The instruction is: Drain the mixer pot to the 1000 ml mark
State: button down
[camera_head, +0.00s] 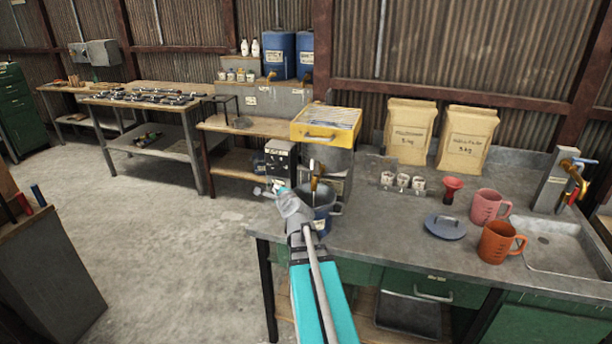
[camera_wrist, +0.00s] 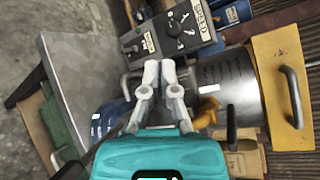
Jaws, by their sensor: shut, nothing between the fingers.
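A steel drum (camera_head: 341,160), apparently the mixer pot, sits under a yellow frame (camera_head: 322,135) at the table's back left. A brass tap (camera_head: 314,183) is at its front; it also shows in the wrist view (camera_wrist: 208,108). A blue-grey vessel (camera_head: 323,222) stands in front, partly behind my arm. A control box (camera_head: 281,155) with a dial and lever is left of the drum; its panel fills the wrist view's top (camera_wrist: 172,32). My gripper (camera_head: 276,188) is shut and empty in front of this box, left of the tap. The 1000 ml mark and liquid level are not readable.
Right of the drum stand small cups (camera_head: 403,181), a red funnel-like piece (camera_head: 452,188), a lid (camera_head: 445,226), a pink jug (camera_head: 488,206), an orange jug (camera_head: 499,242) and a sink (camera_head: 565,250). Paper sacks (camera_head: 408,130) stand behind. The floor left is clear.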

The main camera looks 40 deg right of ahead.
jog(key=w+a+f+n+g, duration=0.35)
jog(key=f+n+g, duration=0.4)
jog(key=n, duration=0.75)
jog(key=s+r+n+g+h, duration=0.3)
jog(key=r+n+g+h, duration=0.5)
jog(key=r+n+h, duration=0.2)
jog(key=n+h, duration=0.2)
jog(key=shift+s+r+h, duration=0.2)
jog(key=shift+r+h, duration=0.15)
jog(key=shift+h, duration=0.05)
jog(key=shift+d, duration=0.25)
